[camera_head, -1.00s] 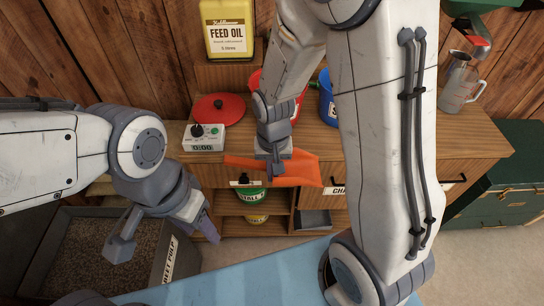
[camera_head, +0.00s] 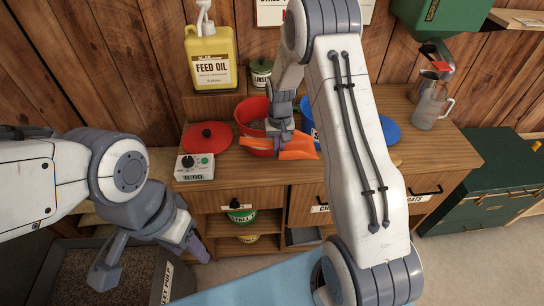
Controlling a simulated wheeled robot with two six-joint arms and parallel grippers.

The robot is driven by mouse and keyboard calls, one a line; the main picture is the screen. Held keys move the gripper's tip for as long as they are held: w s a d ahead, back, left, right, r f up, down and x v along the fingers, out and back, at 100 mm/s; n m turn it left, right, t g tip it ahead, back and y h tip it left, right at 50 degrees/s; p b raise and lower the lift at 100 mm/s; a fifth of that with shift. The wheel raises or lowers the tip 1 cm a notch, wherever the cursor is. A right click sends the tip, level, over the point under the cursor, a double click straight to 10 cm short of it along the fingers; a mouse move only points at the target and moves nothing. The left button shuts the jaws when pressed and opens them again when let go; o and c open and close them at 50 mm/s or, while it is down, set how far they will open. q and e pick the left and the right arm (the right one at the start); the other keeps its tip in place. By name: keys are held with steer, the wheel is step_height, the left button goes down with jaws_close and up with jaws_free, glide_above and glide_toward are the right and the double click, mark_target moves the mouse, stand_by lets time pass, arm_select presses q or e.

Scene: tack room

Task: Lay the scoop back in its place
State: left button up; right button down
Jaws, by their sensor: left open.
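The orange scoop (camera_head: 298,148) is in my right gripper (camera_head: 279,145), which looks shut on it. It is in front of the red tub (camera_head: 252,113), over the front part of the wooden counter (camera_head: 235,172). The gripper hides part of the scoop, and I cannot tell whether the scoop touches the tub or the counter. My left gripper (camera_head: 148,262) is open and empty at the lower left, in front of the counter and near the pellet bin.
A yellow feed oil jug (camera_head: 212,62) stands behind. A green chest (camera_head: 490,178) is at right.

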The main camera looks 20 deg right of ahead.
steer(key=shift+f+b, duration=2.6)
steer(key=shift+f, duration=0.8)
steer(key=shift+f+b, duration=0.45)
steer(key=shift+f, duration=0.2)
steer(key=c, duration=1)
jaws_free()
steer(key=shift+r, duration=0.1)
